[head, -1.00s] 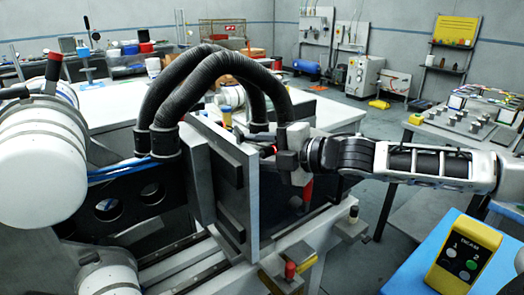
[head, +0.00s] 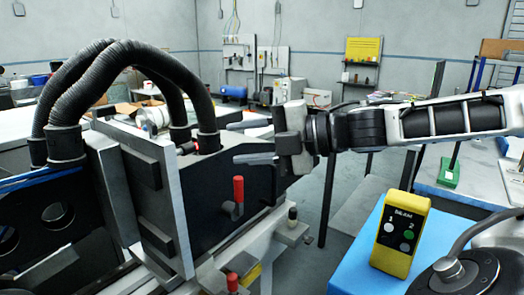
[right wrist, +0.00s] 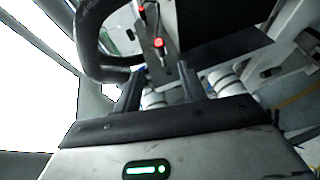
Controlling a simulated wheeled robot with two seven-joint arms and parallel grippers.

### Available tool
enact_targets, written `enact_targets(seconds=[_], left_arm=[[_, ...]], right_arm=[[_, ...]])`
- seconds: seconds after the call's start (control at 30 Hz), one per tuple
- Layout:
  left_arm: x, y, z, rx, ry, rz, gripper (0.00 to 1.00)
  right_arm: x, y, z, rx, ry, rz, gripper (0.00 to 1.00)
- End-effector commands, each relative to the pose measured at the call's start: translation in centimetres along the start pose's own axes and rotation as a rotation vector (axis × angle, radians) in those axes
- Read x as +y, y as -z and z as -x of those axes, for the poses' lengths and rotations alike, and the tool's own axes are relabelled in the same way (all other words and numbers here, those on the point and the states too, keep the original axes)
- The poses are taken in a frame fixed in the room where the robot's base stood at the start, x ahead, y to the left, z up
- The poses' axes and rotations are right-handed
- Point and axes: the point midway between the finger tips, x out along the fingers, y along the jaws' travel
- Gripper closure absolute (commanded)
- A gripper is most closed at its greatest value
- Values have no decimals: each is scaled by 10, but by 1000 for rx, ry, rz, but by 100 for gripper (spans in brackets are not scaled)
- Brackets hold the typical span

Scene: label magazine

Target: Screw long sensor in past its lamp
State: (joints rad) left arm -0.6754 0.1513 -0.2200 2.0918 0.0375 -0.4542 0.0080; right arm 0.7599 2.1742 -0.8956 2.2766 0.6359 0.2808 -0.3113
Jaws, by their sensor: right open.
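My right gripper (head: 232,143) is open beside the dark machine block, with its two grey fingers pointing left. No object shows between the fingers. In the right wrist view, two red lamps show, one near the top (right wrist: 141,10) and one lower (right wrist: 158,43), just beyond the open fingers (right wrist: 160,72). A short thin sensor body (right wrist: 165,60) seems to run down from the lower lamp; its depth in its mount cannot be told. My left gripper is out of view.
Two thick black hoses (head: 130,65) arch over the machine behind a grey upright plate (head: 175,205). A red-handled lever (head: 238,190) stands below my right gripper. A yellow two-button box (head: 400,235) sits on a blue surface (head: 355,250) at front right.

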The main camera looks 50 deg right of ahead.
Motion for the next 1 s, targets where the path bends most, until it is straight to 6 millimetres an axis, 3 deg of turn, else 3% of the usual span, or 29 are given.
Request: enact_targets(seconds=[0.1, 0.3, 1.0], left_arm=[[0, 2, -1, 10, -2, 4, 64], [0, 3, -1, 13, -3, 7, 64], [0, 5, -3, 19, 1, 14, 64]], right_arm=[[-1, -1, 16, -3, 1, 4, 59], [0, 0, 26, 1, 0, 0, 59], [0, 0, 27, 1, 0, 0, 59]])
